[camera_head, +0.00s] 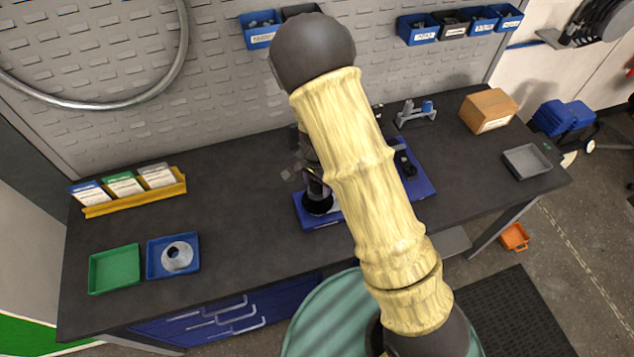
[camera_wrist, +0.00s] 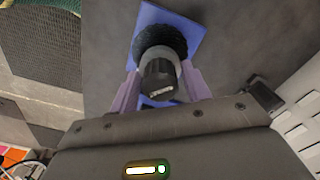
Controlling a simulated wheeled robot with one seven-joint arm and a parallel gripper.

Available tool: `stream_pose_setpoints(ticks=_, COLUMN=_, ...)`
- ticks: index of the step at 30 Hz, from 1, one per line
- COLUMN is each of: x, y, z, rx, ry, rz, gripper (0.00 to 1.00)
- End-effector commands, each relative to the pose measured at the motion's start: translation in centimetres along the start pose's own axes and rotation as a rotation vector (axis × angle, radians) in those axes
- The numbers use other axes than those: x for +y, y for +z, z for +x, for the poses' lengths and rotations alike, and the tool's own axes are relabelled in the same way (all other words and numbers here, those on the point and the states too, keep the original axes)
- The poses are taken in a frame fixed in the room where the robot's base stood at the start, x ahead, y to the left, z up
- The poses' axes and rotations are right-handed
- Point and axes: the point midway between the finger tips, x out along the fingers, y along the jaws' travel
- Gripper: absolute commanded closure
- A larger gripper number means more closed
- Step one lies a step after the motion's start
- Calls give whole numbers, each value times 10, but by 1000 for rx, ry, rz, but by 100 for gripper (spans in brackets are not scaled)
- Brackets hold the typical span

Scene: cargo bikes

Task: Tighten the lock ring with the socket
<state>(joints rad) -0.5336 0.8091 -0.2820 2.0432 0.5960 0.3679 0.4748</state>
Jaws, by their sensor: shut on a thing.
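My gripper (camera_wrist: 161,86) is shut on the socket (camera_wrist: 158,72), a dark grey cylinder between its two purple fingers in the wrist view. Beyond the socket is a round black toothed part (camera_wrist: 160,36) over a blue base (camera_wrist: 190,20). The socket overlaps this part in the picture, and I cannot tell whether they touch. In the head view the black round part (camera_head: 317,204) shows at the left end of the blue base (camera_head: 306,222), with my gripper just above it. My arm hides much of the base. I cannot make out the lock ring.
On the dark bench (camera_head: 235,200) are a green tray (camera_head: 115,268), a blue tray (camera_head: 154,242) holding a silver round part (camera_head: 178,257), and a yellow card rack (camera_head: 135,195). A cardboard box (camera_head: 487,110), a small stand (camera_head: 415,114) and a grey tray (camera_head: 527,161) are at right.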

Motion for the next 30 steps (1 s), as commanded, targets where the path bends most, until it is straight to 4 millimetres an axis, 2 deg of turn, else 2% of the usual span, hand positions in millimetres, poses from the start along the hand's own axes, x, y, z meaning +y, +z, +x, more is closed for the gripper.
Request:
stream_pose_setpoints(ticks=3, x=0, y=0, z=0, rx=0, ry=0, rz=0, gripper=77)
stream_pose_setpoints(ticks=4, x=0, y=0, z=0, rx=0, ry=0, rz=0, gripper=59)
stream_pose_setpoints(ticks=9, x=0, y=0, z=0, rx=0, ry=0, rz=0, gripper=92)
stream_pose_setpoints(ticks=11, x=0, y=0, z=0, rx=0, ry=0, rz=0, gripper=94)
stream_pose_setpoints(ticks=12, x=0, y=0, z=0, rx=0, ry=0, rz=0, gripper=100)
stream_pose_setpoints(ticks=30, x=1, y=1, z=2, rx=-3, ry=5, rz=40, gripper=100)
